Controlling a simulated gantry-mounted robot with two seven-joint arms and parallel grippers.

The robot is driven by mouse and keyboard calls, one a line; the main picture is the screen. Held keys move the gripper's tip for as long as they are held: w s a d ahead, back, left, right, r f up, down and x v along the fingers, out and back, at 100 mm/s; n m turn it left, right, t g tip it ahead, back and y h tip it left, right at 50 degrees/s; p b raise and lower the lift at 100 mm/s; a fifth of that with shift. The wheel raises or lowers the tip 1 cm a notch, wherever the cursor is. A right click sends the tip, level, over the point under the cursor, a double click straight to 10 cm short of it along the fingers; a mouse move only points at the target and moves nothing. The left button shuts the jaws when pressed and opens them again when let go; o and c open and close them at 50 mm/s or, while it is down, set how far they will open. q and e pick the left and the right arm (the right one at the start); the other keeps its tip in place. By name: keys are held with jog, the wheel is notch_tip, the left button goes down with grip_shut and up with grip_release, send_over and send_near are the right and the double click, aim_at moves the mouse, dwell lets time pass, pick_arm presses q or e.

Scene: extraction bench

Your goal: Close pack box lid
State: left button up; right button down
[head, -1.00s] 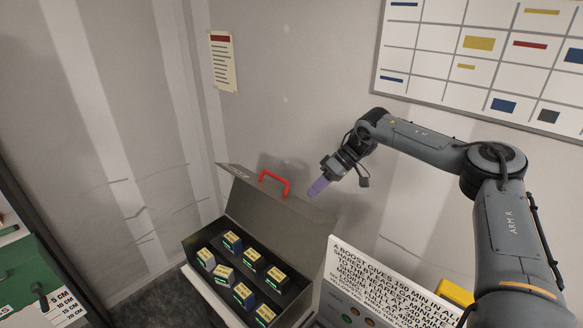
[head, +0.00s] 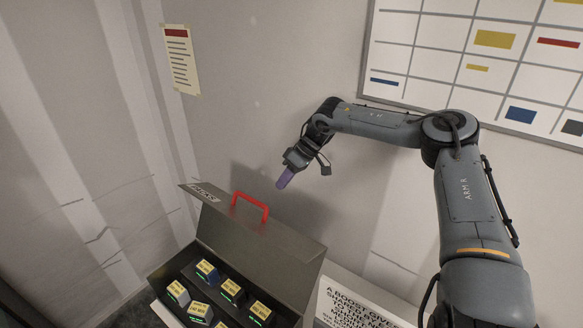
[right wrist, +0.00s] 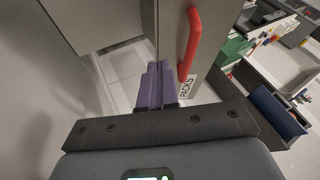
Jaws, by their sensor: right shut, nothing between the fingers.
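The pack box (head: 160,275) is a dark grey case with its lid (head: 265,246) standing open and tilted back towards the wall. A red handle (head: 251,205) is on the lid's upper edge. Several packs (head: 231,290) with yellow labels stand inside the box. My right gripper (head: 284,180) has purple fingers and is shut and empty, above and right of the handle in the head view. In the right wrist view its shut fingers (right wrist: 157,84) appear just left of the red handle (right wrist: 191,45); I cannot tell whether they touch the lid. My left gripper is not in view.
The wall stands close behind the lid, with a notice (head: 181,60) and a large chart board (head: 490,70) on it. A white sign with black text (head: 355,305) stands right of the box.

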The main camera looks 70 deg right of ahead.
jog(key=a+f, duration=0.1)
jog(key=w+a+p, duration=0.1)
jog(key=a, duration=0.1)
jog(key=w+a+f+p, duration=0.1)
jog(key=shift+a+f, duration=0.35)
jog(key=shift+a, duration=0.05)
jog(key=shift+w, duration=0.1)
